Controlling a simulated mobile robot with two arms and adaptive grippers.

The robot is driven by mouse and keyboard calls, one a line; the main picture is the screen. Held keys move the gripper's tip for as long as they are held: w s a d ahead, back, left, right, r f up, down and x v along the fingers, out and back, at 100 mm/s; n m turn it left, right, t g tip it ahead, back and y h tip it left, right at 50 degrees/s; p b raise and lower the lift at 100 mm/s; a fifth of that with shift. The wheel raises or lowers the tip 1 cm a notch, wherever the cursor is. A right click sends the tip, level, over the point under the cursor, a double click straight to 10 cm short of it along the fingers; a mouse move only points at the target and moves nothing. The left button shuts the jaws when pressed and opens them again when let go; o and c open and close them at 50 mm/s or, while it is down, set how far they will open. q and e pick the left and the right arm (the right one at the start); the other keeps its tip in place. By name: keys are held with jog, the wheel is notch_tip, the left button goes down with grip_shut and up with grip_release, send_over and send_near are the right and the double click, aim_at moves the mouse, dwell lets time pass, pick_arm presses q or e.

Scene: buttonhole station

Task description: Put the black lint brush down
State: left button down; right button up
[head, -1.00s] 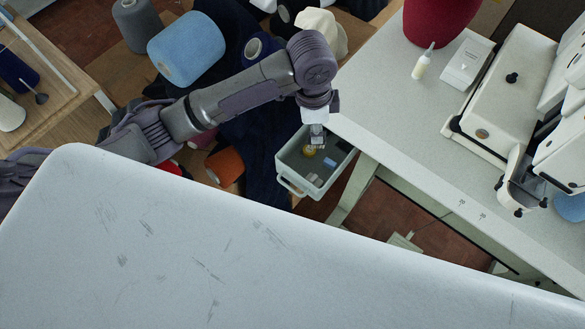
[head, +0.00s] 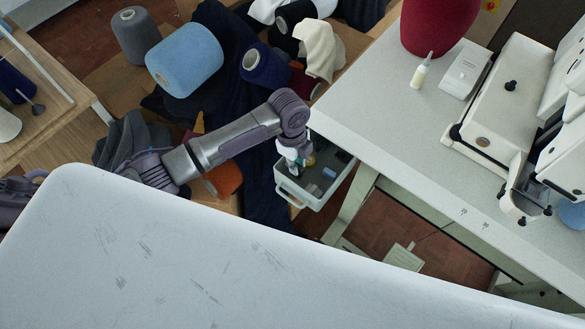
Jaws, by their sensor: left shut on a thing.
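My right gripper is not in view.
The bin holds small items, one of them blue (head: 329,172). A grey worktable (head: 400,120) with a white machine (head: 500,95) and a small bottle (head: 420,72) stands right. A pale scuffed surface (head: 180,260) fills the front. Yarn cones (head: 185,60) lie behind.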

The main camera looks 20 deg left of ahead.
pick_arm(q)
jog(key=shift+a+f, duration=0.45)
jog(key=shift+a, duration=0.15)
jog(key=shift+f, duration=1.9)
jog(key=shift+f, duration=0.2)
jog(key=c, duration=1.4)
grip_release()
jog(key=shift+r, duration=0.15)
jog(key=r, duration=0.4)
jog(key=a+r, duration=0.1)
jog(key=r, duration=0.7)
jog(key=shift+w+a, duration=0.15)
jog(key=shift+w, duration=0.15)
